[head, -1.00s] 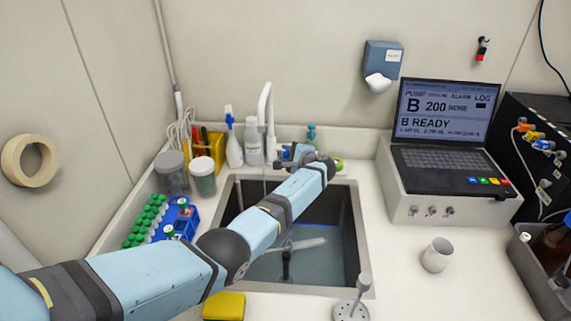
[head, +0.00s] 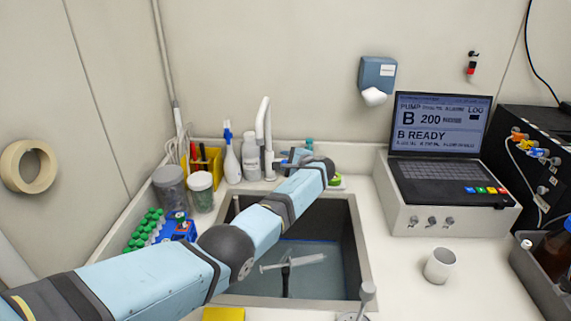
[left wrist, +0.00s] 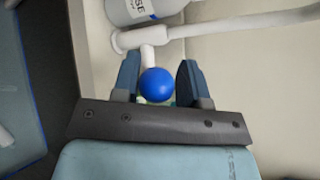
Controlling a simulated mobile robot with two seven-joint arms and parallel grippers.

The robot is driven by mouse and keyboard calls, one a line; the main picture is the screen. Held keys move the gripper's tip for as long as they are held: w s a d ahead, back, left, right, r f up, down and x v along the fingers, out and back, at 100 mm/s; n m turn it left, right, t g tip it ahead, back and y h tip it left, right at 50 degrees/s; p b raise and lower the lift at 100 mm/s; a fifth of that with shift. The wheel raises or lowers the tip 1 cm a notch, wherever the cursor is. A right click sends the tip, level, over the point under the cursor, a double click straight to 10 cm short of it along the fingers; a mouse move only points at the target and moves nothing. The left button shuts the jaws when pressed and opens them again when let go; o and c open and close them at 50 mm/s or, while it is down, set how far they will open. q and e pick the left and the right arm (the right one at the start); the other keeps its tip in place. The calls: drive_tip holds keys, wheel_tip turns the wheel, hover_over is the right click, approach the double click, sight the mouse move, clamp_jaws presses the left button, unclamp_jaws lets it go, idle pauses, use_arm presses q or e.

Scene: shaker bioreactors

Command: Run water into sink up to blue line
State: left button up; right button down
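The sink (head: 362,275) holds bluish water (head: 318,281). A blue line (left wrist: 37,125) runs along the water's edge in the left wrist view; the water looks at or close to it, but I cannot tell exactly. The white tap (head: 263,125) stands behind the sink, and I cannot make out a stream below it. My left gripper (head: 305,156) reaches over the sink to the tap. In the left wrist view, my left gripper (left wrist: 160,82) has its fingers apart on either side of the tap's blue ball knob (left wrist: 157,84), with a small gap on the right. My right gripper is out of view.
A clear syringe-like item (head: 293,262) lies in the sink by a dark post. Bottles (head: 251,157), lidded jars (head: 200,192) and a green-capped tube rack (head: 180,227) crowd the left. A metal strainer (head: 367,292) and a white cup (head: 439,265) stand on the right counter.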

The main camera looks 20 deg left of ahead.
use_arm(q)
drive_tip(key=shift+f, duration=0.1)
drive_tip(key=v, duration=1.3)
drive_tip(key=shift+s+d, duration=0.25)
drive_tip(key=shift+d, duration=0.05)
